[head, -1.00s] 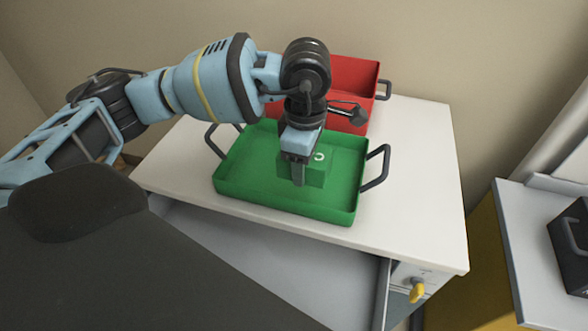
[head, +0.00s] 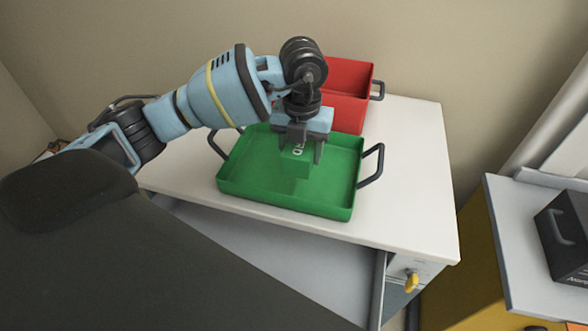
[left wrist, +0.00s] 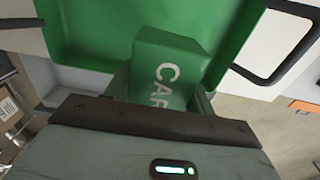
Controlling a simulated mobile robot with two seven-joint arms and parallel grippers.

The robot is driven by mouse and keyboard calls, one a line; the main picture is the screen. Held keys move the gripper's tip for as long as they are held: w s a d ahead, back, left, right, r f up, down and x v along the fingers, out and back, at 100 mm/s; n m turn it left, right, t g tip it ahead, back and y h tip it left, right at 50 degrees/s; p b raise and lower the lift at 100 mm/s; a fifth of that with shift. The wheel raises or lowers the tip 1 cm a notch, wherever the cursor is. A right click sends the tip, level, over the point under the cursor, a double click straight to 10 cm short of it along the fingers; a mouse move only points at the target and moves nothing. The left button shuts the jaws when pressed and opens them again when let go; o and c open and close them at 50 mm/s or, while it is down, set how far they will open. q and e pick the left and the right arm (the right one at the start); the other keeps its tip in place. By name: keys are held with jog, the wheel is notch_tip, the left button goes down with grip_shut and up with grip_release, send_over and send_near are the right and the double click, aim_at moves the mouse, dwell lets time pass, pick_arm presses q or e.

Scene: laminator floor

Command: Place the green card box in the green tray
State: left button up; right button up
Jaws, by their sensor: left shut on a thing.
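The green tray (head: 245,181) sits on the white table, with dark handles at its sides. My left gripper (head: 303,155) points down over the tray and is shut on the card box. In the left wrist view the card box (left wrist: 172,68) shows between the fingers, with the green tray (left wrist: 90,35) behind it. I cannot tell whether the box touches the tray floor. My right gripper is in neither view.
A red tray (head: 348,95) stands behind the green one. The white table top (head: 415,170) is clear to the right. Below its front edge is an open drawer (head: 270,260). A dark case (head: 565,235) stands on a grey surface at the far right.

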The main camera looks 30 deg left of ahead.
aim_at(300, 190)
pick_arm(q)
jog(key=shift+f, duration=5)
jog(key=shift+f, duration=0.2)
jog(key=o, duration=1.1)
jog(key=shift+r, duration=0.1)
notch_tip(300, 190, up, 12)
jog(key=shift+r, duration=0.1)
